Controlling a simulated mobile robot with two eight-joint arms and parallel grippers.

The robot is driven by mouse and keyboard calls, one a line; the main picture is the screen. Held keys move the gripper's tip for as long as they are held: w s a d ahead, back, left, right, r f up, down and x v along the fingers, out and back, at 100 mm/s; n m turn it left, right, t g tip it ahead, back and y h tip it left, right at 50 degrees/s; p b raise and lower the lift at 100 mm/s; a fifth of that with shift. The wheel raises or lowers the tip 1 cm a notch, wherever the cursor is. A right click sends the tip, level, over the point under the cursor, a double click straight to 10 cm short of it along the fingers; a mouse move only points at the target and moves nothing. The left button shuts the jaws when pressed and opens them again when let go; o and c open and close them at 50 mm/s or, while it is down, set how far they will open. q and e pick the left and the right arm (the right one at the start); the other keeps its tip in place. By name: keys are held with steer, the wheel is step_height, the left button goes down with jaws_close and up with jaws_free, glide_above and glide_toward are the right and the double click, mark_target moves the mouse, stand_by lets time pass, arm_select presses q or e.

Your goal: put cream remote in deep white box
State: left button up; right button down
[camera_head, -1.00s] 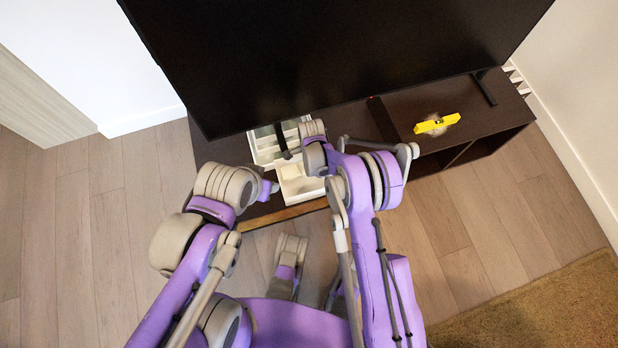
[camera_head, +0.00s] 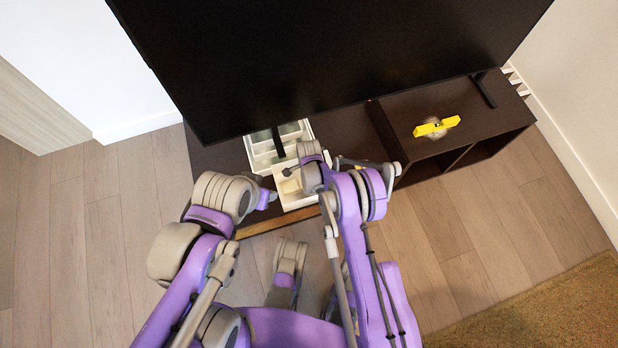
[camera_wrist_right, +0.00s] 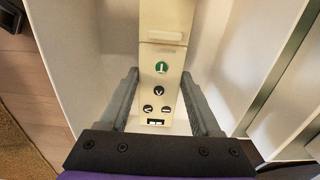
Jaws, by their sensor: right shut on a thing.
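The deep white box (camera_head: 297,193) stands on the dark TV stand, partly hidden by my arms. In the right wrist view its pale walls (camera_wrist_right: 85,45) surround my right gripper (camera_wrist_right: 163,110). The right gripper is shut on the cream remote (camera_wrist_right: 165,70), which lies between its two fingers with round buttons facing the camera. The remote is over or inside the box; I cannot tell whether it touches the bottom. In the head view the remote is not clearly seen. My left gripper (camera_head: 270,197) is near the box's left side, and its fingers are hidden.
A white compartment tray (camera_head: 262,155) sits behind the box, beside a TV foot. The large black TV (camera_head: 320,60) rises close behind. A yellow object (camera_head: 436,127) lies on the dark stand (camera_head: 480,118) at the right. Open wooden floor (camera_head: 100,230) is at the left.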

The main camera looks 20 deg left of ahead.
steer(key=c, duration=0.5)
jaws_free()
steer(key=shift+f, duration=0.15)
steer(key=shift+c, duration=0.2)
steer(key=o, duration=0.4)
steer(key=shift+o, duration=0.2)
steer(key=shift+r, duration=0.55)
step_height(320, 180, up, 11)
steer(key=p, duration=0.2)
steer(key=shift+r, duration=0.2)
